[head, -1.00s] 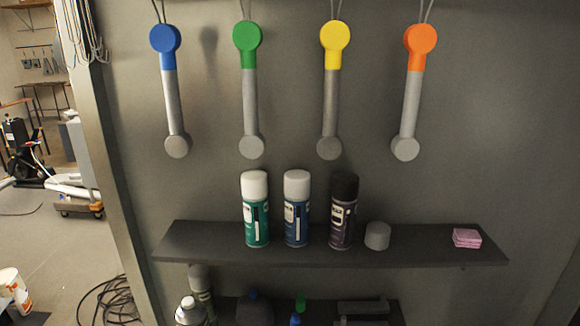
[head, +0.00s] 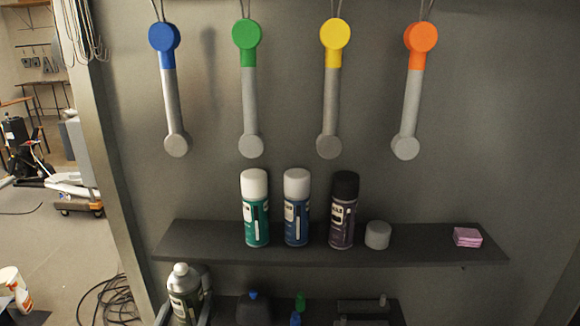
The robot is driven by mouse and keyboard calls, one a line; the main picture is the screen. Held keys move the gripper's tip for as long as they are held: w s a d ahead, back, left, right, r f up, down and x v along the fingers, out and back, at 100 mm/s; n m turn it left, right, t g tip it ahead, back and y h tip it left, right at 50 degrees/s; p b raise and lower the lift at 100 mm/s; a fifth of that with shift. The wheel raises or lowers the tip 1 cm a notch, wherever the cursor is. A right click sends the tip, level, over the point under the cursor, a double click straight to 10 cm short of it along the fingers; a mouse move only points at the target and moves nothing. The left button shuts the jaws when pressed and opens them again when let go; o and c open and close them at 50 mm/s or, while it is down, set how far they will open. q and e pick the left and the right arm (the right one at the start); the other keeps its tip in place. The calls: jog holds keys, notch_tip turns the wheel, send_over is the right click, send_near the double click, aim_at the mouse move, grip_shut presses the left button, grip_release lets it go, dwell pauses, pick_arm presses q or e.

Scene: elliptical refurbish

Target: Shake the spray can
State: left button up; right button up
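A spray can (head: 184,292) with a pale silver top and a dark printed label is at the lower left of the head view, in front of the lower shelf. Its bottom is cut off by the picture edge. Grey fingers of my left gripper (head: 185,313) show on both sides of it, and the gripper appears shut on the can. The can looks nearly upright, tilted slightly. My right gripper is not in view.
The upper shelf (head: 400,252) holds a green can (head: 255,215), a blue can (head: 296,215), a black-capped can (head: 343,217), a grey cap (head: 377,235) and pink sponges (head: 467,237). Several coloured-top tools hang above. Bottles and other items stand on the lower shelf, right of the held can.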

pick_arm(q)
notch_tip(320, 180, down, 9)
notch_tip(320, 180, up, 10)
jog(key=shift+f, duration=0.4)
